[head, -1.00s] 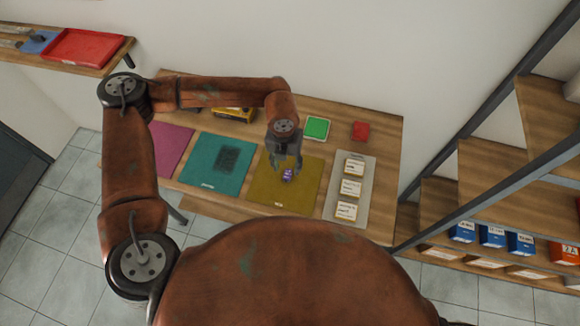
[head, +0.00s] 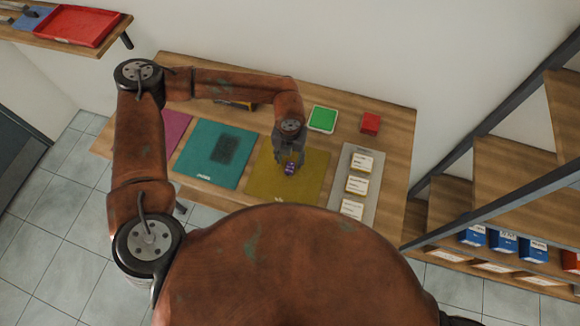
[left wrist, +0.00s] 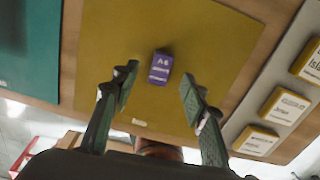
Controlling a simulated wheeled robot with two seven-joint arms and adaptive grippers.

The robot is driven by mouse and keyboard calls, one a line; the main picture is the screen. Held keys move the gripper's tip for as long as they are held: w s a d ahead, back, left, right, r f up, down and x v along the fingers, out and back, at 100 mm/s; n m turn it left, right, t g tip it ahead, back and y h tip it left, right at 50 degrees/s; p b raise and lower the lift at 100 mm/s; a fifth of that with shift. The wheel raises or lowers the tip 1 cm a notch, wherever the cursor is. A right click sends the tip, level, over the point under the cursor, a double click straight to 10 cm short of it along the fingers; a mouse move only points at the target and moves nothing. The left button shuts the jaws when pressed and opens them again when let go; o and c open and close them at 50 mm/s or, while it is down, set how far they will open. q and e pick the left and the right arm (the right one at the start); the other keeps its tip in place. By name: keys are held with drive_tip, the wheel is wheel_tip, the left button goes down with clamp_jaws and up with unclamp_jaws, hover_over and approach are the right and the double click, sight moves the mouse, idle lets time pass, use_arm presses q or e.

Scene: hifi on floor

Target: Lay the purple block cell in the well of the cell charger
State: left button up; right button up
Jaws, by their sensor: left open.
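The purple block cell (head: 290,169) lies on the olive-yellow mat (head: 262,182). My left gripper (head: 289,158) is over the mat, close to the cell. In the left wrist view its two fingers (left wrist: 158,88) are apart and empty, and the cell shows just beyond the tips, between their lines. My right gripper is not in view.
A teal mat (head: 195,165) with a dark patch lies to the left. A grey tray (head: 345,185) with several white-labelled yellow blocks is to the right. A green-topped thing (head: 321,119) and a red block (head: 370,123) stand behind. Shelves rise at right.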

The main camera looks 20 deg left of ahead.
sight(290, 167)
use_arm(q)
drive_tip(key=shift+s+f+p, duration=0.15)
drive_tip(key=shift+f+p, duration=0.2)
drive_tip(key=shift+f, duration=1.6)
drive_tip(key=shift+c, duration=0.6)
clamp_jaws()
